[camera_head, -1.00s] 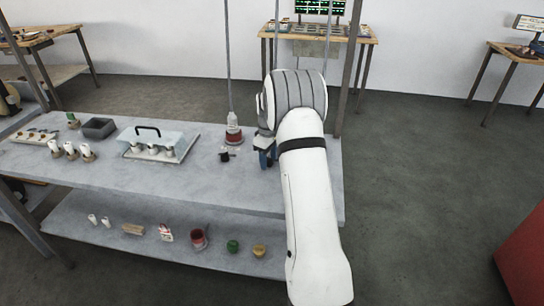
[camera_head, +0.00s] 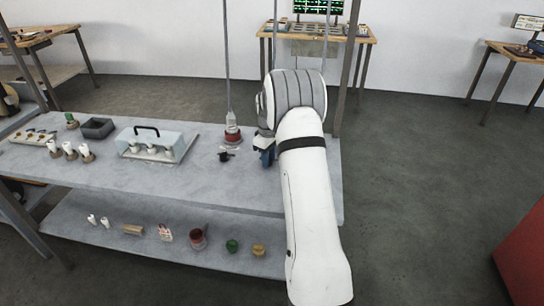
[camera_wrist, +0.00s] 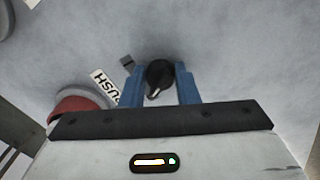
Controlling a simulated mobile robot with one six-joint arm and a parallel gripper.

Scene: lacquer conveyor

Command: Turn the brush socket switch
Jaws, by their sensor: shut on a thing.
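The brush socket switch is a round black knob (camera_wrist: 159,78) with a pale pointer mark, seen in the wrist view. Its mark points down and slightly left, towards my palm. My gripper (camera_wrist: 159,88) has its two blue fingers closed on either side of the knob. A white label (camera_wrist: 105,86), partly hidden and reading "USH", lies left of the knob. In the head view my gripper (camera_head: 267,156) is low over the right part of the bench, and my arm and wrist hide the knob.
A red-based stand with a white bottle-like top (camera_head: 232,134) is close left of my gripper; its red base (camera_wrist: 82,103) also shows in the wrist view. A small black object (camera_head: 226,156) sits before it.

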